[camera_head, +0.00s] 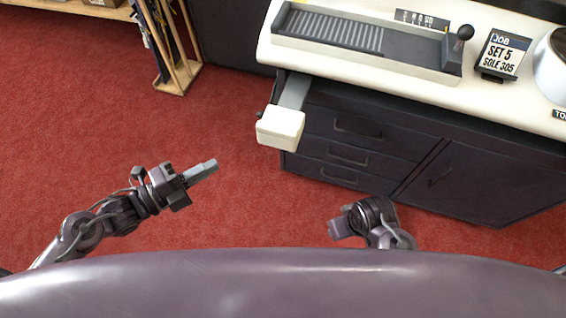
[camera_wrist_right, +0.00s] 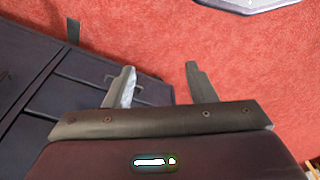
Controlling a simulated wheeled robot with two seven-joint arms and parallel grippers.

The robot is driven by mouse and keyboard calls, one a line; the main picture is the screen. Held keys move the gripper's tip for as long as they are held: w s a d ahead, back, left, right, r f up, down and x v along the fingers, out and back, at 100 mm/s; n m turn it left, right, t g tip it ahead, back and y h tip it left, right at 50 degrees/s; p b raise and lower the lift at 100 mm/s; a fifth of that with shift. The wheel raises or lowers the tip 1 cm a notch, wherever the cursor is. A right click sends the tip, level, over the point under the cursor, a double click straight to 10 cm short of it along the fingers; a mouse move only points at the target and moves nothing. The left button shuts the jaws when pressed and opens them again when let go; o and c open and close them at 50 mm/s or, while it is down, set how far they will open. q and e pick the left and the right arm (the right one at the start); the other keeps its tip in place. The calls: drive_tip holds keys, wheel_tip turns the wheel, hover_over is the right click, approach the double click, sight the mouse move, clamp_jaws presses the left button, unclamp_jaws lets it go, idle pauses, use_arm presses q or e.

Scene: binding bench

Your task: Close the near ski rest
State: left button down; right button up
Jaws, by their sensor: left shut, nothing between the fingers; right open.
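The near ski rest (camera_head: 281,126) is a white padded block on a grey arm. It sticks out from the left end of the bench toward me, beyond the drawer fronts. My left gripper (camera_head: 207,169) is shut and empty, over the red floor to the left of and nearer than the rest. My right gripper (camera_wrist_right: 160,83) is open in the right wrist view, with nothing between its fingers. In the head view the right wrist shows low in front of the cabinet, but its fingertips are hard to make out. Neither gripper touches the rest.
The white bench top (camera_head: 268,52) carries a dark tray with a ribbed strip, a black-knobbed lever and a job sign (camera_head: 502,54). Dark drawers (camera_head: 345,127) with handles are below. A wooden rack (camera_head: 177,77) holding skis stands at the left. Red floor is clear between.

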use_arm(q)
drive_tip(key=s+d+r+m+g+h+b, duration=0.1)
drive_tip(key=s+d+r+m+h, duration=0.1)
drive_tip(key=s+d+m, duration=0.1)
approach(283, 134)
drive_tip(key=s+d, duration=0.1)
drive_tip(key=d, duration=0.2)
drive_tip(key=w+d, duration=0.1)
drive_tip(key=w+d+b, duration=0.1)
drive_tip(key=shift+w+r+g, duration=0.1)
drive_tip(key=shift+w+g, duration=0.2)
drive_tip(key=shift+w, duration=0.1)
drive_tip(key=shift+w+d, duration=0.1)
drive_tip(key=shift+w, duration=0.4)
use_arm(e)
drive_tip(key=shift+w+a+r+t+y, duration=0.15)
drive_tip(key=shift+a+r+t, duration=0.1)
drive_tip(key=shift+a, duration=0.2)
drive_tip(key=shift+w+a+r+t+y, duration=0.15)
drive_tip(key=shift+a+r+t, duration=0.1)
drive_tip(key=shift+a, duration=0.15)
